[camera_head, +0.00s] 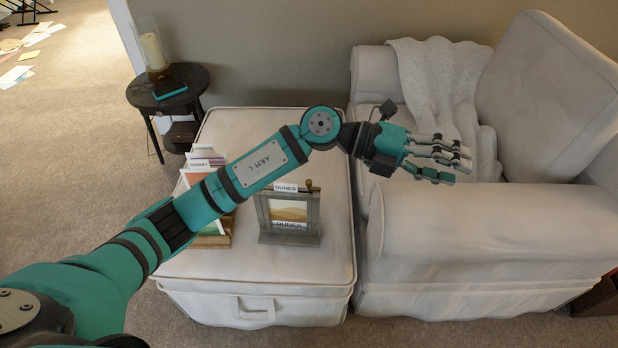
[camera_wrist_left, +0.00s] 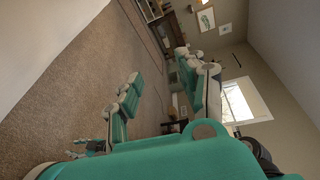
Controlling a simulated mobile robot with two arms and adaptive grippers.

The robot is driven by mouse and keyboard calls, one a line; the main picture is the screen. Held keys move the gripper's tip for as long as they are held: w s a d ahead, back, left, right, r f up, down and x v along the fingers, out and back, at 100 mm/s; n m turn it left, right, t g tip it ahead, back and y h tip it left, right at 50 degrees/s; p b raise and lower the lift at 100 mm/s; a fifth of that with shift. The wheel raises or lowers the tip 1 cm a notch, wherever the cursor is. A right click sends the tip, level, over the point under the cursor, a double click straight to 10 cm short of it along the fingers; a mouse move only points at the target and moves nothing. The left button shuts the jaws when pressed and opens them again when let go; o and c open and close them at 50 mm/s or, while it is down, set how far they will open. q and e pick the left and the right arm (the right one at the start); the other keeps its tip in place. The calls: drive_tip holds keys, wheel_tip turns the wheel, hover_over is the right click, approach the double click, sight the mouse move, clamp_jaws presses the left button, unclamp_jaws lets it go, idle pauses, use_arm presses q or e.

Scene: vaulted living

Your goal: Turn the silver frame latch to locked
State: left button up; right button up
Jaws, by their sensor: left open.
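A grey-silver frame (camera_head: 263,214) stands upright on the white ottoman, with a dunes picture and "DUNES" labels. A small dark brass-coloured knob (camera_head: 309,186) sits at its top right corner and looks like the latch; its exact setting is too small to tell. My left gripper (camera_head: 452,158), a teal and grey fingered hand, is open and empty, up and to the right of the frame, in front of the armchair. Its fingers (camera_wrist_left: 165,90) show in the left wrist view, where the frame is not in view.
The ottoman (camera_head: 200,270) also holds a wooden holder with several cards (camera_head: 200,180), left of the frame, partly behind my arm. A white armchair (camera_head: 490,230) with a throw (camera_head: 440,85) stands at right. A dark round side table (camera_head: 190,75) with a candle stands at back left.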

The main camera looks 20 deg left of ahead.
use_arm(q)
drive_tip(key=w+a+f+m+y, duration=0.1)
drive_tip(key=w+a+f+y, duration=0.1)
drive_tip(key=a+f+y, duration=0.15)
drive_tip(key=n+y, duration=0.2)
drive_tip(key=y, duration=1.1)
approach(309, 181)
use_arm(e)
drive_tip(key=s+f, duration=0.4)
drive_tip(key=f, duration=0.4)
use_arm(q)
wheel_tip(309, 181, down, 8)
drive_tip(key=shift+w+f+b, duration=0.1)
drive_tip(key=shift+b, duration=0.6)
drive_tip(key=shift+f, duration=0.4)
drive_tip(key=shift+c, duration=1)
clamp_jaws()
use_arm(e)
drive_tip(key=w+r, duration=0.1)
drive_tip(key=r, duration=0.1)
drive_tip(key=w+r, duration=0.1)
drive_tip(key=w, duration=0.1)
drive_tip(key=shift+r, duration=0.4)
